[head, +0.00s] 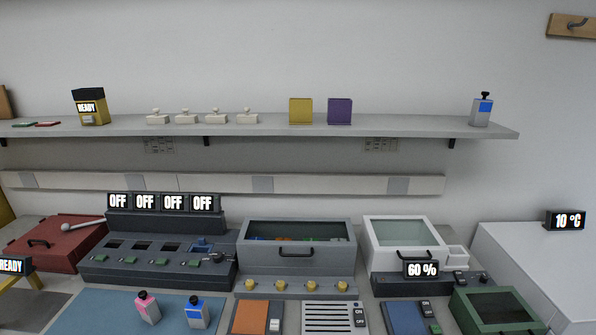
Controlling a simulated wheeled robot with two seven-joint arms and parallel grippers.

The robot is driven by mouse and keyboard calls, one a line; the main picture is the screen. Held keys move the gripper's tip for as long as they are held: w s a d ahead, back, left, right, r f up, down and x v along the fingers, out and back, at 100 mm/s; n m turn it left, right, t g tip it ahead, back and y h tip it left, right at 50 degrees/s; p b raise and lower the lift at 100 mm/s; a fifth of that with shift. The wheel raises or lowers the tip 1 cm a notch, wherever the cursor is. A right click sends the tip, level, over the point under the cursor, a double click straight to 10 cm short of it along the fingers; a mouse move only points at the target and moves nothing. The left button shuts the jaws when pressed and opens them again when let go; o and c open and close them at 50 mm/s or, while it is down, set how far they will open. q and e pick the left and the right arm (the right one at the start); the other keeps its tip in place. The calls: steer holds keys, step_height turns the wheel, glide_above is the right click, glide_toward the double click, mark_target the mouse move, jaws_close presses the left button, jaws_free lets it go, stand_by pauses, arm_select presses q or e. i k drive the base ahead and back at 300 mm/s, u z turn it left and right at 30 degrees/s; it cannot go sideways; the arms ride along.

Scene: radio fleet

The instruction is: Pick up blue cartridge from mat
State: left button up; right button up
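A grey cartridge with a blue face and a dark top, the blue cartridge (196,313), stands on the blue mat (95,318) at the bottom of the head view. Another grey cartridge with a blue face (481,110) stands on the shelf at the right. Neither of my grippers shows in the head view. The mat's lower edge is cut off by the frame.
Behind the mat is a grey unit (150,273) with several slots and OFF displays. Right of the mat lie an orange pad (257,316) and a slatted panel (333,318). A red box (58,242) is at left. A long shelf (265,127) runs above.

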mark_target(196, 313)
steer(key=z, duration=0.9)
steer(key=k, duration=0.4)
steer(key=u, duration=0.3)
